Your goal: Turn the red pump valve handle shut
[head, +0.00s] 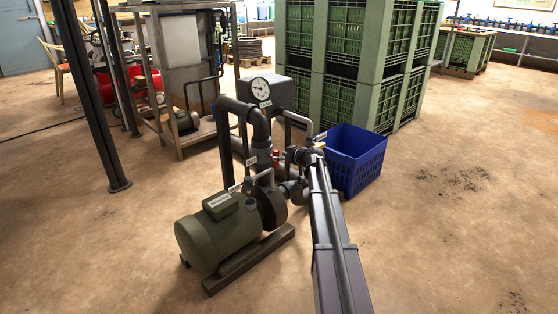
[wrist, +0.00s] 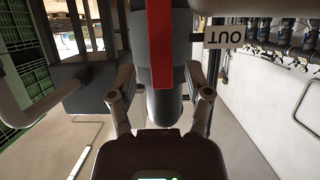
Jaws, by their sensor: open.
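The red valve handle (head: 276,155) shows as a small red spot on the grey pump pipework in the head view, just left of my gripper (head: 291,155). In the wrist view it is a long red bar (wrist: 160,45) running down from the top middle along a grey pipe. My gripper (wrist: 160,82) is open, with one finger left and one right of the handle's lower end. I cannot tell whether either finger touches it. The green pump motor (head: 217,232) stands below and left of the valve.
A white OUT label (wrist: 224,37) shows upside down beside the pipe. A round gauge (head: 261,89) sits above the pipework. A blue crate (head: 357,158) stands right of the pump, with green stacked crates (head: 345,60) behind. The floor at right is clear.

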